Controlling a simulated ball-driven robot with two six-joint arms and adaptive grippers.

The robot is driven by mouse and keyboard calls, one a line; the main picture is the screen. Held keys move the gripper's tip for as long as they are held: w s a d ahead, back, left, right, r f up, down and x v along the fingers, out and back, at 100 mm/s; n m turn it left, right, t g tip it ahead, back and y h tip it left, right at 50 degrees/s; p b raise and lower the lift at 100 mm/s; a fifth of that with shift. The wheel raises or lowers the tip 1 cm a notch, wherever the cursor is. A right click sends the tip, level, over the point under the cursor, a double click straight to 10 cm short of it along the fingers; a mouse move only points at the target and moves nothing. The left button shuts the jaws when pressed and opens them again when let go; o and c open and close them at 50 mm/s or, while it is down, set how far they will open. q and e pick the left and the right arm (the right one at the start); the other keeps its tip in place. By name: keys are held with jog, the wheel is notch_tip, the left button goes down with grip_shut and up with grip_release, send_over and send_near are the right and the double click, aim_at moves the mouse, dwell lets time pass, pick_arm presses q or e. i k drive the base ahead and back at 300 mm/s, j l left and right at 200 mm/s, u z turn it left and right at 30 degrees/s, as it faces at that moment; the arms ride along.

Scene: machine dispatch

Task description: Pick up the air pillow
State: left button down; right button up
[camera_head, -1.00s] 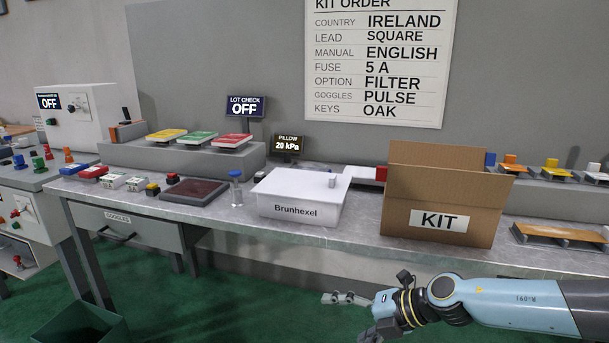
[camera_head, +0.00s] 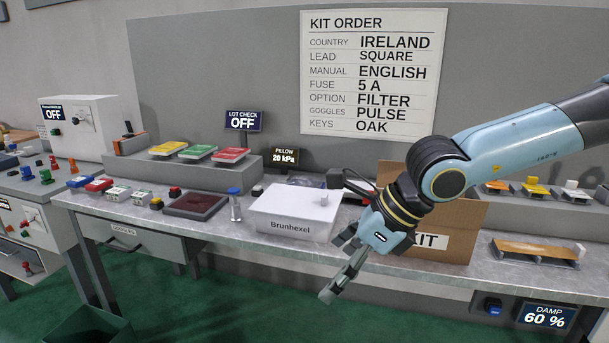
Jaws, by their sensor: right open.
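I cannot clearly make out an air pillow in this view. A small display reading PILLOW 20 kPa (camera_head: 285,156) stands at the back of the bench. A white box labelled Brunhexel (camera_head: 290,226) stands on the bench in front of it. My right gripper (camera_head: 336,265) is open and empty, pointing down and left, in front of the bench edge, right of the white box. My right arm hides the area between the white box and the cardboard KIT box (camera_head: 458,244), and part of that box. My left gripper is not in view.
The grey bench (camera_head: 225,232) carries a dark red pad (camera_head: 195,204), a blue-topped bottle (camera_head: 235,205) and several small blocks. A tan board (camera_head: 535,250) lies at the right. A green bin (camera_head: 88,325) stands on the floor. The floor before the bench is clear.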

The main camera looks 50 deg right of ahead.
aim_at(306, 181)
jog(key=i+l, duration=0.25)
jog(key=l, duration=0.15)
jog(key=i+l, duration=0.25)
jog(key=l, duration=0.15)
jog(key=i+l, duration=0.25)
jog(key=l, duration=0.15)
jog(key=i+l, duration=0.25)
jog(key=l, duration=0.15)
jog(key=i+l, duration=0.25)
jog(key=l, duration=0.15)
